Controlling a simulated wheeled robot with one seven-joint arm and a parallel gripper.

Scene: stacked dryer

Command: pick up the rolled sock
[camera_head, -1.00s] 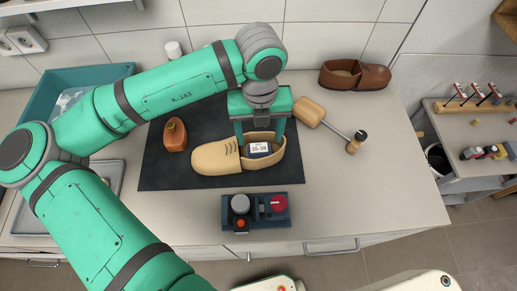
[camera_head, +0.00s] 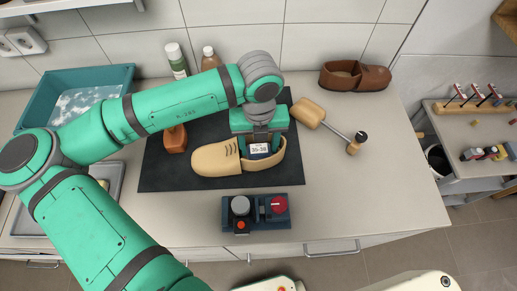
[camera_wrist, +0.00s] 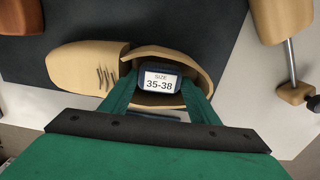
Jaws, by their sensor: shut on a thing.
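The rolled sock (camera_head: 259,151) is a small dark roll with a white size label, inside the opening of a tan shoe (camera_head: 214,160) on a dark mat. The label reads "35-38" on the sock in the wrist view (camera_wrist: 161,82), where the tan shoe (camera_wrist: 78,66) also shows. My gripper (camera_head: 260,145) points down into the shoe opening. In the wrist view the green fingers of my gripper (camera_wrist: 160,85) sit at either side of the sock, shut on it. The sock's underside is hidden in the shoe.
A control box (camera_head: 256,222) with a red knob stands in front of the mat (camera_head: 165,178). A wooden shoe tree (camera_head: 310,113) lies at the right, brown footwear (camera_head: 370,77) behind it. The counter's right front is clear.

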